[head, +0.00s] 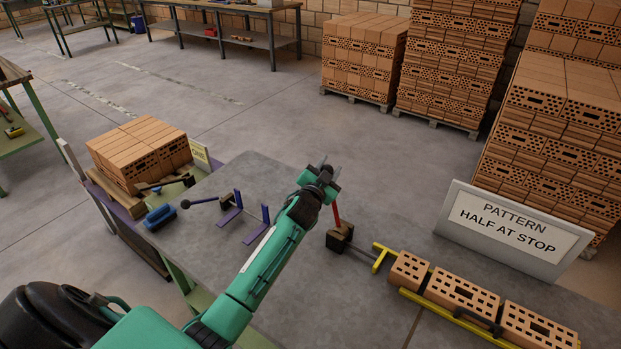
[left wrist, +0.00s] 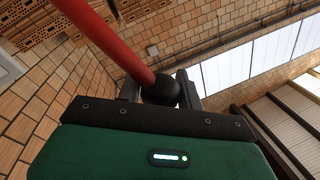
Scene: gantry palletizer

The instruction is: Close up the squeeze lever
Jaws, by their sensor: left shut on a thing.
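The red squeeze lever (head: 336,214) stands up from a dark pivot block (head: 340,239) on the grey table, and a rod runs from the block toward the yellow clamp frame (head: 383,257). In the left wrist view the red lever (left wrist: 115,42) ends in a black ball knob (left wrist: 160,90). My left gripper (head: 324,170) is at the lever's top and is shut on the knob, which sits between its fingers (left wrist: 172,92). In the head view my gripper hides the knob. Several perforated bricks (head: 461,294) lie in a row in the frame. My right gripper is out of view.
A sign (head: 513,228) reading "PATTERN HALF AT STOP" stands behind the bricks. Purple brackets with a black-knobbed lever (head: 205,201) and a blue brush (head: 160,216) are left of my arm.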

